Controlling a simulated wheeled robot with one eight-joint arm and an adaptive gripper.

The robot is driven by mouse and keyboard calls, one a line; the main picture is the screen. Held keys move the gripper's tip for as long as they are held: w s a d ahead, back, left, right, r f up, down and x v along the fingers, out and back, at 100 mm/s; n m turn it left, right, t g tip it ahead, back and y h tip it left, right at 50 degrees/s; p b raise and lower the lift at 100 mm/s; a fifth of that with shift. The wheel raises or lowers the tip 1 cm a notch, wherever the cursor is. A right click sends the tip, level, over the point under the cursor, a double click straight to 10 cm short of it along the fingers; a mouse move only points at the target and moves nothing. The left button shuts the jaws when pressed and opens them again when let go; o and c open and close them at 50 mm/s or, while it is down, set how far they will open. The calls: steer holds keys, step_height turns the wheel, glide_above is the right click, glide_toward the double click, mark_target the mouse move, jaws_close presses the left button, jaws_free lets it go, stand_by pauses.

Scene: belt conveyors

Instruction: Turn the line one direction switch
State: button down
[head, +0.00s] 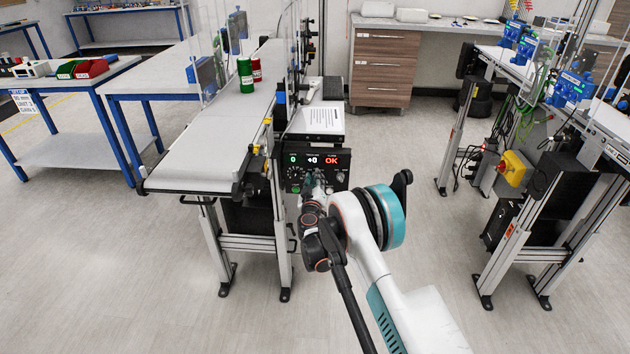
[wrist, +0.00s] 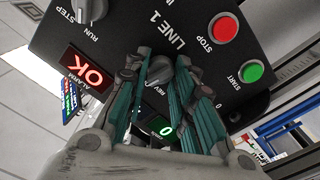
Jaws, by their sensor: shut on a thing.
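The line one control panel (head: 287,174) is a black box at the near end of the left conveyor. It fills much of the wrist view (wrist: 135,30), where "LINE 1" shows tilted. The direction switch (wrist: 159,72) is a dark grey rotary knob with "REV" printed beside it. My gripper (wrist: 168,68) has its teal fingers on either side of this knob and is shut on it. In the head view my gripper (head: 316,189) is at the panel's front, and the knob is hidden there.
Beside the switch are a red STOP button (wrist: 223,27), a green START button (wrist: 250,72), a RUN/STEP knob (wrist: 88,9) and a red OK display (wrist: 88,66). A green can (head: 246,76) and a red can (head: 257,70) stand on the conveyor (head: 205,140). Open floor lies right.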

steer(key=n, duration=1.1)
steer(key=shift+a+f, duration=0.1)
steer(key=shift+a, duration=0.05)
steer(key=shift+n, duration=0.3)
steer(key=c, duration=1.3)
jaws_free()
steer(key=shift+c, duration=0.2)
steer(key=s, duration=1.2)
